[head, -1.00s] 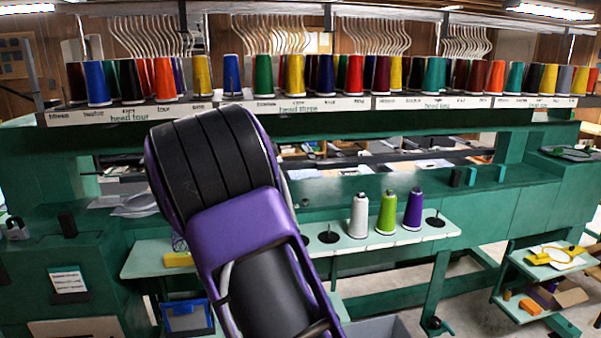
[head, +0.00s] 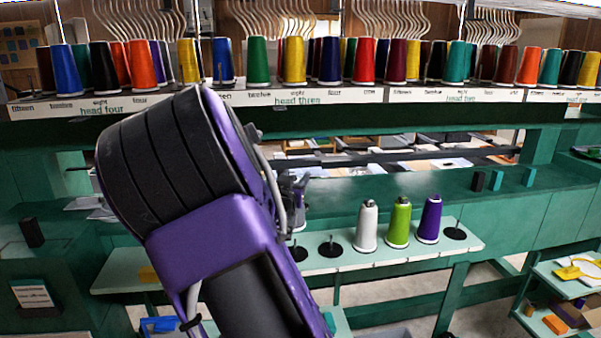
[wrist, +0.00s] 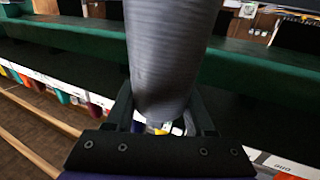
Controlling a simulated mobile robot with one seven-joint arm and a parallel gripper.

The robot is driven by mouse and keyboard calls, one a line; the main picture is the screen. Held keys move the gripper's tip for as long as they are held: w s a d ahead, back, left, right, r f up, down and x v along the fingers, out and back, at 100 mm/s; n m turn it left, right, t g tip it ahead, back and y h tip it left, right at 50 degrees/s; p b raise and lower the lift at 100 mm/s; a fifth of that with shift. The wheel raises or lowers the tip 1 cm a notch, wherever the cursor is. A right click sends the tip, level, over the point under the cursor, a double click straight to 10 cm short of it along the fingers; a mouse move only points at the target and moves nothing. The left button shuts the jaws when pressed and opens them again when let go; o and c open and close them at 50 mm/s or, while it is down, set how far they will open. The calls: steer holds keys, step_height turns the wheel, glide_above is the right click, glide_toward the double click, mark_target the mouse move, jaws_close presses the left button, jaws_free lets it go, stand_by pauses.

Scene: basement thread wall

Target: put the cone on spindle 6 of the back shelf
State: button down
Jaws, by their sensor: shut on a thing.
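In the wrist view a grey cone (wrist: 170,60) stands between the two dark fingers of my gripper (wrist: 160,118), which is shut on it. In the head view my gripper (head: 293,198) shows only partly past my purple and black arm, and the cone is hidden there. A pale green shelf (head: 400,256) holds a white cone (head: 367,226), a green cone (head: 399,223) and a purple cone (head: 430,219). Empty spindles on black discs (head: 331,248) (head: 454,233) stand beside them. I cannot read a number 6 on any spindle.
A long upper rack with white labels (head: 340,97) carries rows of coloured cones, with a bare pin in front of a blue cone (head: 223,60). A green beam (head: 400,190) lies behind the pale shelf. A side cart (head: 560,290) stands at lower right.

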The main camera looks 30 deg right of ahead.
step_height(320, 180, down, 8)
steer(key=b, duration=0.7)
steer(key=shift+d+f+h, duration=0.2)
steer(key=shift+d+h, duration=0.1)
steer(key=shift+d, duration=0.05)
steer(key=shift+f, duration=0.15)
stand_by(0.6)
steer(key=shift+f, duration=0.15)
steer(key=shift+c, duration=0.9)
jaws_free()
